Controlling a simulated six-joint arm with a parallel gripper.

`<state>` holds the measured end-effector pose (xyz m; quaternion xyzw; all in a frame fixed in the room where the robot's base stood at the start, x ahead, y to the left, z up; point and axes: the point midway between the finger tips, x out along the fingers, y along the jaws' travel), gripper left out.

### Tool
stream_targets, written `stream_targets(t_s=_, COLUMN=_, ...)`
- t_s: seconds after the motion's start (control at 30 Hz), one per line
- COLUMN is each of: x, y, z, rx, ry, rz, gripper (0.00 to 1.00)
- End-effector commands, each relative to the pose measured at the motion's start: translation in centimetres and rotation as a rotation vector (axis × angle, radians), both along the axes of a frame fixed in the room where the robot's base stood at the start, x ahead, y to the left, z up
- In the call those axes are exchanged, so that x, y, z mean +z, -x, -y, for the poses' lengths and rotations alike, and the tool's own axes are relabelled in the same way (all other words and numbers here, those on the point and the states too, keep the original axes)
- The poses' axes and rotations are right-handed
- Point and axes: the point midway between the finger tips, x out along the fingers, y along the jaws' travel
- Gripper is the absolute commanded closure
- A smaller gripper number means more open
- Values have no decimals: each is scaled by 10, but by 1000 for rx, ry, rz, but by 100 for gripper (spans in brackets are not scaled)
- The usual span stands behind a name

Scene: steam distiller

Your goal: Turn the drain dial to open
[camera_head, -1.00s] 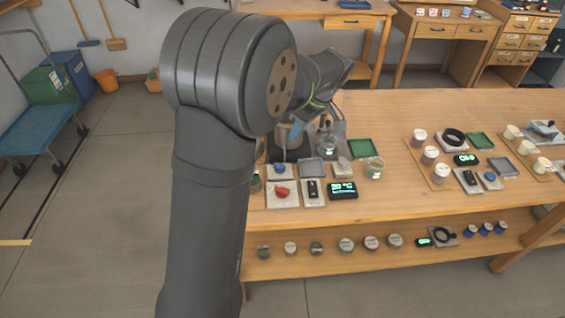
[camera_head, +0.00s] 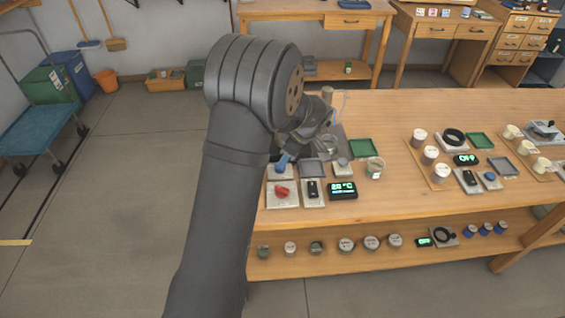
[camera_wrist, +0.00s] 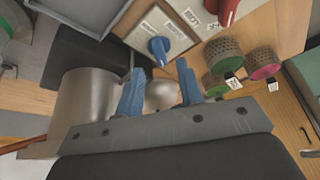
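A blue dial (camera_wrist: 158,48) sits on a light square plate (camera_wrist: 180,30) with small labels in the wrist view. I cannot read the labels surely, so I cannot confirm from them that this is the drain dial. Its pointer stands nearly upright in the picture. My gripper (camera_wrist: 160,70) has two blue fingers set apart, with nothing between them. The dial lies just beyond the fingertips, apart from them. In the head view my gripper (camera_head: 283,161) shows as a blue tip over the dial's plate (camera_head: 277,173), and hides most of the dial.
A red dial (camera_head: 281,191) on its own plate sits just in front, with a black switch (camera_head: 313,190) and a display (camera_head: 343,191) beside it. In the wrist view a steel cylinder (camera_wrist: 85,110) stands close to the left finger. Jars (camera_wrist: 262,62) are at the right.

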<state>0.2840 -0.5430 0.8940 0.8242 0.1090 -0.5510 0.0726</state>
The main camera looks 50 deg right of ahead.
Motion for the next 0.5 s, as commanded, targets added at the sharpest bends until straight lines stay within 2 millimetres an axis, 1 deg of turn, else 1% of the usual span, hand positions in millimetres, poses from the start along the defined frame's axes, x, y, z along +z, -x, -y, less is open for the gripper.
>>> stream_targets(t_s=0.03, x=-10, y=-4, z=-2, rx=2, ry=-4, rz=-1, gripper=65)
stream_targets(t_s=0.2, x=-31, y=-12, z=-3, rx=-1, ry=-3, rz=0, gripper=65)
stream_targets(t_s=0.33, x=-38, y=-15, z=-4, rx=-1, ry=0, rz=0, gripper=65)
stream_targets(t_s=0.5, x=-40, y=-16, z=-4, rx=0, ry=1, rz=0, gripper=65)
